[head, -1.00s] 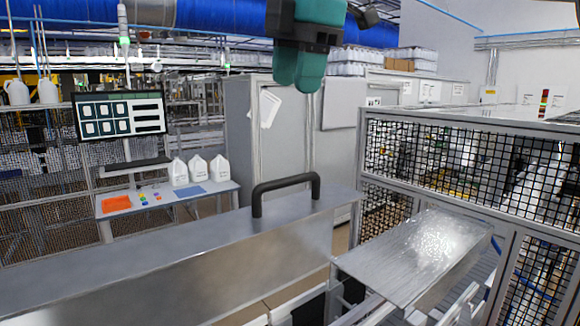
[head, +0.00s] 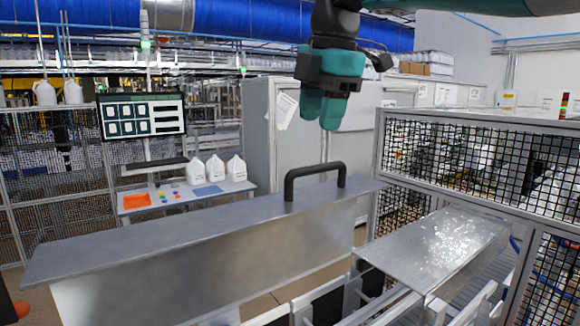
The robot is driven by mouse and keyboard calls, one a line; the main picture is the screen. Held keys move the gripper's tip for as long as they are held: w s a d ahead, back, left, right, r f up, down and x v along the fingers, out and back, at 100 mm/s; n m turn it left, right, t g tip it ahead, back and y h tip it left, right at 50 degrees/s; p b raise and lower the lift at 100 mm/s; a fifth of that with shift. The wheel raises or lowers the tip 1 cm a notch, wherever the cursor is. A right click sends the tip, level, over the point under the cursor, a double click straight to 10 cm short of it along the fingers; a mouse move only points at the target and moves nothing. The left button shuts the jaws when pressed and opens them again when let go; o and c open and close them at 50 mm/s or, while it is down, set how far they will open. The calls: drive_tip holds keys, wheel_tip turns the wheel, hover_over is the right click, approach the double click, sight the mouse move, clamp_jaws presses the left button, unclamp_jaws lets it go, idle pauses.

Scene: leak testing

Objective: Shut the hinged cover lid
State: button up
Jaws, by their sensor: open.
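The long grey metal cover lid (head: 190,262) runs across the left and middle of the head view, its broad face toward me. A black bar handle (head: 314,171) stands on its upper edge, near the right end. My gripper (head: 332,118), with teal fingers, points down above the handle, apart from it in the picture. It is open and holds nothing. The hinge is not visible.
A flat metal plate (head: 440,247) lies over a conveyor at the right, beside a black mesh fence (head: 450,165). White parts (head: 318,305) stand below the lid. Behind are a table with white jugs (head: 215,169), an orange tray (head: 136,201) and a monitor (head: 142,117).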

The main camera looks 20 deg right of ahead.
sight(313, 167)
drive_tip(key=b+x, duration=0.7)
drive_tip(key=x, duration=0.1)
drive_tip(key=shift+d+f, duration=0.15)
drive_tip(key=shift+f, duration=0.05)
clamp_jaws()
